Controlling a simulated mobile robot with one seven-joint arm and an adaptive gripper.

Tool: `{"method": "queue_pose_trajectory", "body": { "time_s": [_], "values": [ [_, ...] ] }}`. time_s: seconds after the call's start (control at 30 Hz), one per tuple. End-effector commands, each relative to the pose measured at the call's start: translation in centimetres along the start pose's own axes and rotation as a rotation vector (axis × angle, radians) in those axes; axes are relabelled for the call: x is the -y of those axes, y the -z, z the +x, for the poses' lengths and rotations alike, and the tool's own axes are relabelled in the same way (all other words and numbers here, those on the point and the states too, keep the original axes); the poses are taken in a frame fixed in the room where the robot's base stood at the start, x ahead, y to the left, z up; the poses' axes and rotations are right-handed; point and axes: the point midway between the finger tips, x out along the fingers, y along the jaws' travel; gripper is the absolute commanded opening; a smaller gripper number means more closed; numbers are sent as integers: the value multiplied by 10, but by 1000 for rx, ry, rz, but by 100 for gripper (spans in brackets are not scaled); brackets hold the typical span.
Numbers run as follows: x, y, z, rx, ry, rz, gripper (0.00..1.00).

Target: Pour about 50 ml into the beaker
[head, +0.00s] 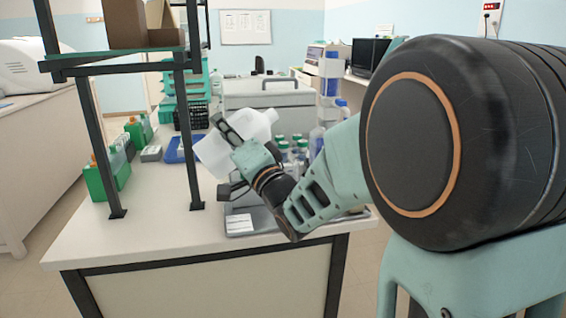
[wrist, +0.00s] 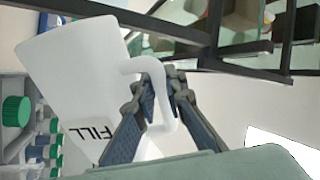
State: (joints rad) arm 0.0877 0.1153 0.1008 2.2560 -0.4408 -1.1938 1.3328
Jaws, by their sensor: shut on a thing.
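My gripper (head: 230,130) is shut on the handle of a white jug (head: 213,157), held tilted above the bench. In the wrist view the jug (wrist: 78,75) fills the upper left, and the fingers (wrist: 158,88) close around its curved handle. Black letters reading "FILL" show at the jug's lower edge in the wrist view; I cannot tell what they are printed on. I cannot make out the beaker in either view; the jug and my arm cover part of the bench. No liquid stream shows.
A grey tray (head: 262,226) with a white label lies near the bench's front edge. Green-capped bottles (head: 291,146) and blue-capped bottles (head: 342,104) stand behind my gripper. A dark shelf frame (head: 186,130) rises at left. Green boxes (head: 106,178) stand behind it. The bench (head: 140,238) is clear in front.

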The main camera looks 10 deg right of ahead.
Motion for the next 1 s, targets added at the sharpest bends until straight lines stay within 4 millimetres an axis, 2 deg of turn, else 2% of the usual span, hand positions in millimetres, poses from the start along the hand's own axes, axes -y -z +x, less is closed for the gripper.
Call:
{"method": "queue_pose_trajectory", "body": {
  "time_s": [0.3,0.53,0.7,0.8,1.0],
  "values": [
    [-3,5,0,97,-1,-267,0],
    [-14,-5,-3,203,-10,-549,0],
    [-30,-12,-9,279,-21,-750,0],
    [-37,-14,-12,313,-24,-846,0],
    [-38,-9,-12,361,-29,-975,0]
  ]
}}
